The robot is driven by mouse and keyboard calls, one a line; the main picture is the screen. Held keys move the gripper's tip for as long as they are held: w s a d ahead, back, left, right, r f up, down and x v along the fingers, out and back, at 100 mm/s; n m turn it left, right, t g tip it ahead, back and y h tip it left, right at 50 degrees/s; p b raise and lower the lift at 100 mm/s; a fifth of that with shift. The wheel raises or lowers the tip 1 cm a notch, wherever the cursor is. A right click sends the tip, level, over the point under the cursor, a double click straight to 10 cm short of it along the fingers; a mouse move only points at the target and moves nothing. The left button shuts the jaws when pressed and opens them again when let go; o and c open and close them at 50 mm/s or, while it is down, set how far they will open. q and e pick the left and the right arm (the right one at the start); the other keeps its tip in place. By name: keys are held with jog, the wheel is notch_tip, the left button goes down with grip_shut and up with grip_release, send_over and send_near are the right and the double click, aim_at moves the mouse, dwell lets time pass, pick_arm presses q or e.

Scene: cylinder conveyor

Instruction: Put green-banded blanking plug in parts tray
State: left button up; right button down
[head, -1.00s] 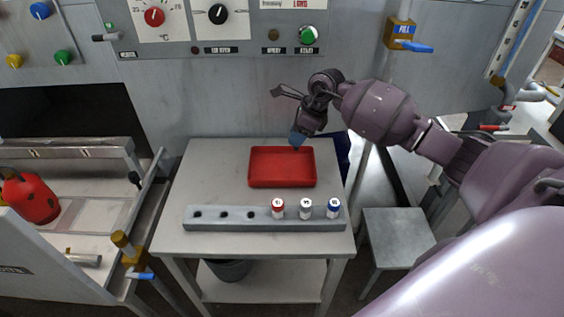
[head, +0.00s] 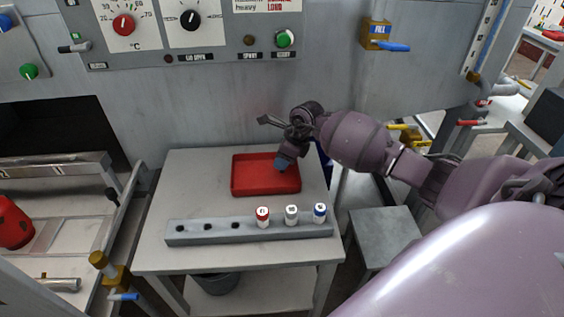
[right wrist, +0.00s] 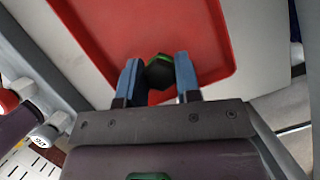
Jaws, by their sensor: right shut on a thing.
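The red parts tray (head: 245,184) lies on the small grey table; it also shows in the right wrist view (right wrist: 110,25). My right gripper (head: 281,167) is over the tray's right part in the head view. In the right wrist view the blue fingers of my right gripper (right wrist: 158,75) are shut on a dark plug with green on it (right wrist: 159,70). The plug appears above the tray floor; its height is hard to tell. In the head view the plug is hidden by the gripper. My left gripper is not in view.
A grey rack (head: 205,236) stands in front of the tray with several holes. It holds a red-banded plug (head: 263,218), a white one (head: 291,216) and a blue-banded one (head: 320,214). A control panel wall (head: 200,110) rises behind the table (head: 155,250).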

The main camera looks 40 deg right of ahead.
jog(key=shift+f, duration=0.6)
jog(key=shift+f, duration=0.1)
jog(key=c, duration=0.8)
grip_release()
jog(key=p+v, duration=0.1)
jog(key=v, duration=1.1)
jog(key=shift+w, duration=0.1)
